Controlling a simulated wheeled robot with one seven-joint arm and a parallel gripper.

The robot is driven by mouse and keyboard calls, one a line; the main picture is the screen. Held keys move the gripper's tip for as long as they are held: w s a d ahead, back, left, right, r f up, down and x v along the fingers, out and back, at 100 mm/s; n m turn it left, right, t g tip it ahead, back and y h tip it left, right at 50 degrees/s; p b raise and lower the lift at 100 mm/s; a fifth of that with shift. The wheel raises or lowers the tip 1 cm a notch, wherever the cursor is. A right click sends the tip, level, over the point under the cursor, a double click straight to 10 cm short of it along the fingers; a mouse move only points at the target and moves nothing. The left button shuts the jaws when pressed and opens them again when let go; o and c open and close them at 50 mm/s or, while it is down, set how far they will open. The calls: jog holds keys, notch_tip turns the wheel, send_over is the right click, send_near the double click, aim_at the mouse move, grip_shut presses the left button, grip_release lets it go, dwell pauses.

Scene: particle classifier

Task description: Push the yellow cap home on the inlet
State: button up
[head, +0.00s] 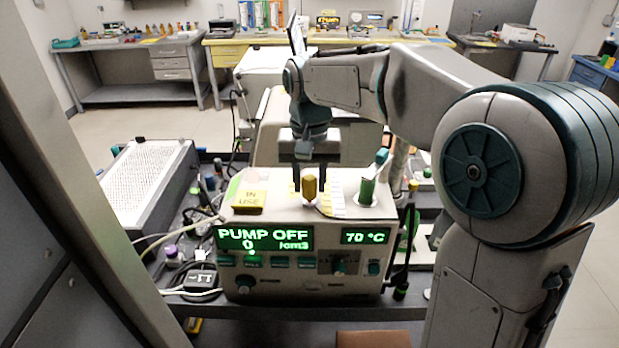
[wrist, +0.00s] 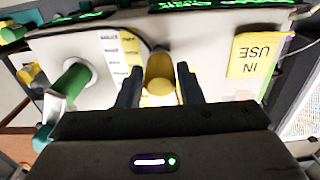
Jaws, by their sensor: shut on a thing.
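The yellow cap (head: 310,187) is a small upright cylinder on top of the classifier box (head: 310,285), near its front edge. In the wrist view the cap (wrist: 160,78) sits between the two fingers of my gripper (wrist: 159,88). My gripper (head: 309,178) reaches down from above and is shut on the cap. The inlet is hidden under the cap, so I cannot tell whether the cap is fully seated.
A green cylinder (head: 367,191) stands on the box to the right of the cap. A yellow IN USE sign (head: 249,200) lies to the left. The display (head: 264,238) reads PUMP OFF. A grey perforated box (head: 147,185) and cables are at the left.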

aim_at(309, 177)
jog(key=shift+f+b, duration=0.35)
jog(key=shift+f, duration=0.35)
jog(key=o, duration=1.1)
jog(key=shift+c, duration=0.2)
jog(key=shift+r, duration=0.1)
notch_tip(309, 177, up, 14)
jog(key=s+d+f+t, duration=0.1)
jog(key=s+d+f, duration=0.6)
jog(key=s+f, duration=0.2)
jog(key=s+d+f+t, duration=0.2)
jog(key=s+d+f, duration=0.4)
jog(key=s+f, duration=0.3)
jog(key=shift+s+d+f, duration=0.15)
jog(key=shift+s+d, duration=0.25)
jog(key=shift+s, duration=0.25)
